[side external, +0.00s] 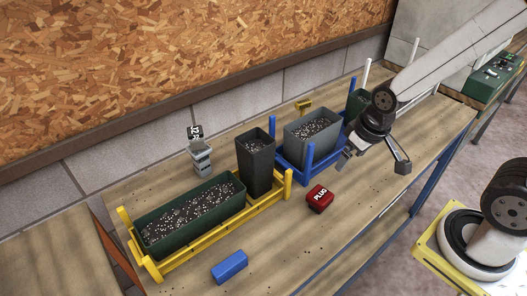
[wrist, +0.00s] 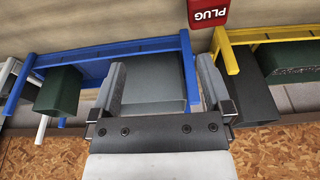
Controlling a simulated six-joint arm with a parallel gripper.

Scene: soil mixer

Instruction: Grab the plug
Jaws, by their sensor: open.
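The plug is a small red block with white "PLUG" lettering (side external: 320,198). It lies on the wooden bench in front of the blue rack, and it also shows at the top edge of the wrist view (wrist: 208,13), partly cut off. My gripper (side external: 374,160) is open and empty. In the side view it is above the bench, to the right of and higher than the plug. In the wrist view my gripper (wrist: 160,85) has its fingers spread over the grey bin and blue rack, with the plug beyond the right fingertip. The fingers do not touch the plug.
A blue rack (side external: 309,158) holds a grey bin of soil (side external: 313,146). A yellow rack (side external: 200,246) holds a long green planter (side external: 190,238) and a tall dark bin (side external: 256,175). A blue block (side external: 230,266) lies at the front. Bench around the plug is mostly clear.

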